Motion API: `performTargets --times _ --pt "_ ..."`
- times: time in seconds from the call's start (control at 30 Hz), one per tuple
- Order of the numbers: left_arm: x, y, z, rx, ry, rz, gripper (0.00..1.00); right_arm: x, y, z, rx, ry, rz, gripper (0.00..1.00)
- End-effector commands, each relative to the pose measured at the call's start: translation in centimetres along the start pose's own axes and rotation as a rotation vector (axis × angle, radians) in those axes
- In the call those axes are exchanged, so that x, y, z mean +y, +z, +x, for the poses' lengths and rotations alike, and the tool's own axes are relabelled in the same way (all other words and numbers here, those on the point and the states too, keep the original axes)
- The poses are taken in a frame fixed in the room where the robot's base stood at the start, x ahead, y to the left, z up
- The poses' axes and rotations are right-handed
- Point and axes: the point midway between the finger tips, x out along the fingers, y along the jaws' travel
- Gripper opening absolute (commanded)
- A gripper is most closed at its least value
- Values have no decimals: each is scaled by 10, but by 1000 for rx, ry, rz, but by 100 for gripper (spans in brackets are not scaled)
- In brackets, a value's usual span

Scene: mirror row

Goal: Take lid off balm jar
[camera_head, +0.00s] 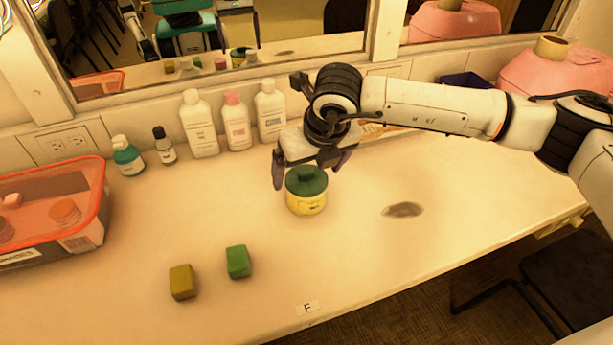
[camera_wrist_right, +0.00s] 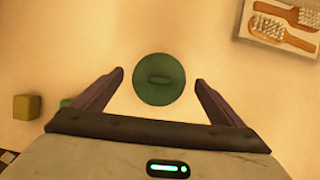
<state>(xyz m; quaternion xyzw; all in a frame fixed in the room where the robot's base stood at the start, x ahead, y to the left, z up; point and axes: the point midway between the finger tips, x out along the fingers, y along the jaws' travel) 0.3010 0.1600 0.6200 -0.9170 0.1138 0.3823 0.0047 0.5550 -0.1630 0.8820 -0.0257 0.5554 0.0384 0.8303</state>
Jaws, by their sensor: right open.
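The balm jar (camera_head: 307,204) is yellow and stands upright on the counter. Its dark green lid (camera_head: 306,180) sits on top; in the right wrist view the lid (camera_wrist_right: 160,79) is a round disc with a small raised bar. My right gripper (camera_head: 310,178) is open above the jar, its fingers pointing down on either side of the lid. In the right wrist view the right gripper (camera_wrist_right: 160,78) has a gap between each fingertip and the lid. My left gripper is not in view.
A green block (camera_head: 238,262) and a yellow block (camera_head: 182,282) lie left of the jar. Several bottles (camera_head: 237,121) stand along the back wall. A red-rimmed bin (camera_head: 104,190) is at left. A tray with brushes (camera_wrist_right: 284,22) lies nearby. The counter right of the jar is mostly clear.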

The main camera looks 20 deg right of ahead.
Motion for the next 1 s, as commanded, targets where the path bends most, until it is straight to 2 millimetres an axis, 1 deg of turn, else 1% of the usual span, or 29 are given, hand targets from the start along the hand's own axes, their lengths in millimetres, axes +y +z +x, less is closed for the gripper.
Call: performTargets --times 0.1,0.27,0.5,0.53,0.87,0.97,1.0 --pt "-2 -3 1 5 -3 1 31 0 0 4 -1 0 0 92" --pt "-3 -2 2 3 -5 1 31 0 0 4 -1 0 -1 92" --pt "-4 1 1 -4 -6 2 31 0 0 3 -1 0 -1 52" --pt "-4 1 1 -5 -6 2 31 0 0 3 -1 0 0 49" --pt "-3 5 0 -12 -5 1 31 0 1 2 -2 0 0 49" --pt "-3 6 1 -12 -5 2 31 0 5 -7 -4 1 0 49" --pt "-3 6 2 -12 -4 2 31 0 8 -12 -5 1 0 49"
